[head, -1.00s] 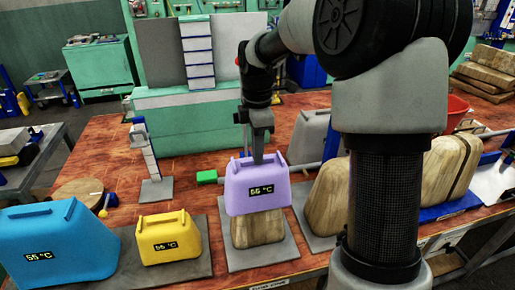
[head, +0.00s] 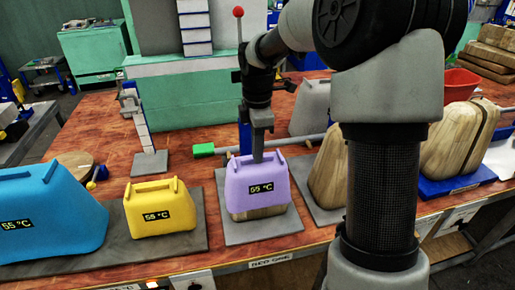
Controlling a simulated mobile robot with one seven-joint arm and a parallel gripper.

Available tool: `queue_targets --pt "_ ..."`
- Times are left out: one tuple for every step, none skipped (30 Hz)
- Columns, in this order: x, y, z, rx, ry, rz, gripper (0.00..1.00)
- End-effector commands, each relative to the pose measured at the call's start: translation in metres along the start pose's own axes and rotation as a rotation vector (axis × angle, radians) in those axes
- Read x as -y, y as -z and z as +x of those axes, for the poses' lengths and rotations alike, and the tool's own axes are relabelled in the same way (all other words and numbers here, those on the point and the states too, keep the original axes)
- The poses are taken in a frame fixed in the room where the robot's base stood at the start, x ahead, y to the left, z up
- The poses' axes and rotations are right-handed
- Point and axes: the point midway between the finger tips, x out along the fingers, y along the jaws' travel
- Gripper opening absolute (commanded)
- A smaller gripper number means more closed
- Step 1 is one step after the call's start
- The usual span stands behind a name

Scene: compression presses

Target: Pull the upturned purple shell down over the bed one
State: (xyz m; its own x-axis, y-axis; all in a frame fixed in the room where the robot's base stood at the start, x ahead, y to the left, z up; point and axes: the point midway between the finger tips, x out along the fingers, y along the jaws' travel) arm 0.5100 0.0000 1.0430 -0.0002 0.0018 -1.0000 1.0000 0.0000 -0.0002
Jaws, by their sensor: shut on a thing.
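The purple shell (head: 257,188), with a display reading 55 °C, sits low over the wooden block (head: 258,212) of the press marked bed one. Only a low strip of the wood shows below the shell's front edge. The block stands on a grey base plate (head: 262,232). My gripper (head: 257,157) points straight down at the top of the shell and is shut on it between its two raised ends. The fingertips are partly hidden by the shell's top.
A yellow shell (head: 150,210) and a blue shell (head: 45,215) stand to the left. A green-ended bar (head: 204,150) lies behind the purple shell. A wooden block (head: 328,170) stands close on the right, partly hidden by my arm. Bare red table lies behind the yellow shell.

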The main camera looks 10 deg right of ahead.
Motion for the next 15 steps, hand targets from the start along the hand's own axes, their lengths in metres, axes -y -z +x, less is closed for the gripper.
queue_targets --pt "0.0001 0.0 0.0051 0.0 0.001 0.0 0.0" --pt "0.0001 0.0 0.0066 0.0 0.001 0.0 0.0" --pt "0.0002 -0.0001 0.008 0.0 0.001 0.0 0.0" --pt "0.0002 -0.0001 0.0086 0.0 0.001 0.0 0.0" --pt "0.0002 -0.0001 0.009 0.001 0.001 0.0 0.0" --pt "0.0001 -0.0001 0.0091 0.001 0.0 0.0 0.0" --pt "0.0001 -0.0001 0.009 0.001 0.0 0.0 0.0" --pt "0.0001 -0.0001 0.0089 0.001 0.0 0.0 0.0" --pt "0.0001 -0.0001 0.0087 0.0 0.0 0.0 0.0" --pt "0.0 -0.0001 0.0087 0.001 0.0 0.0 0.0" --pt "0.0 -0.0001 0.0086 0.0 0.0 0.0 0.0" --pt "0.0 -0.0001 0.0086 0.0 0.0 0.0 0.0" --pt "0.0 -0.0001 0.0086 0.0 0.0 0.0 0.0" --pt "0.0 -0.0001 0.0087 0.0 0.0 0.0 0.0" --pt "0.0 0.0 0.0088 0.0 0.0 0.0 0.0"
